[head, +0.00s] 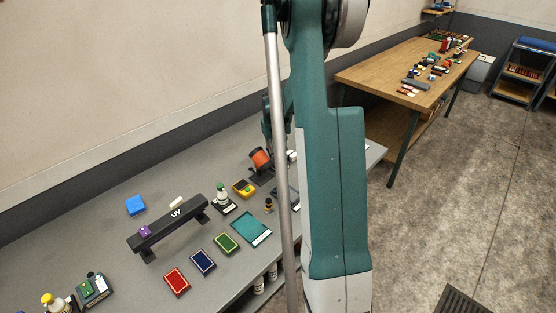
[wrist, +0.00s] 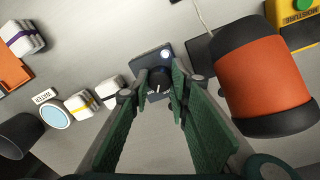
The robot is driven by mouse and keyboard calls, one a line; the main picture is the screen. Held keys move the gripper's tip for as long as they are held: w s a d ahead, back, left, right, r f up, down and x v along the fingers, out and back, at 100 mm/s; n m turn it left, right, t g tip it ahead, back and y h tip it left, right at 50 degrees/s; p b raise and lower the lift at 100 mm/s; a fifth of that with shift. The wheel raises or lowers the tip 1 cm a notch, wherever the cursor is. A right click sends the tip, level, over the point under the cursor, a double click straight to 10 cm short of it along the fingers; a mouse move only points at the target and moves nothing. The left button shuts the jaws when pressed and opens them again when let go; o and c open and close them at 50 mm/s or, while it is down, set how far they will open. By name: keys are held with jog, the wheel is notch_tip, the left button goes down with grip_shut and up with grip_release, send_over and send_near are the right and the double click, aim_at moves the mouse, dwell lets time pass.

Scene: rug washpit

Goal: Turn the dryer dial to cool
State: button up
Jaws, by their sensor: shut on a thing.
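The black dial (wrist: 158,78) is on a small dark panel (wrist: 150,60) in the wrist view, with a pale pointer mark on its face. A pale light shows near the panel's top right corner. My gripper (wrist: 161,90) is over the panel with its green-padded fingers on both sides of the dial, shut on it. The dryer, an orange cylinder with black ends (wrist: 262,80), lies right of the panel. In the head view, the dryer (head: 262,159) is beside my gripper, and my arm hides the dial. The setting labels cannot be read.
Several small white blocks with coloured bands (wrist: 80,103) lie left of the panel. A yellow moisture meter (head: 244,188), a teal tray (head: 251,229) and a black UV bar (head: 168,228) share the grey bench (head: 120,195). A wooden table (head: 380,75) stands behind at right.

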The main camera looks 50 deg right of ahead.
jog(key=shift+m+b, duration=0.35)
jog(key=shift+m, duration=1.15)
jog(key=o, duration=0.9)
jog(key=shift+r, duration=0.15)
jog(key=shift+w+a+r, duration=0.1)
jog(key=shift+a+r, duration=0.05)
jog(key=shift+r, duration=2.8)
jog(key=shift+w+a+r, duration=0.1)
jog(key=shift+a+r, duration=0.05)
jog(key=shift+r, duration=2.75)
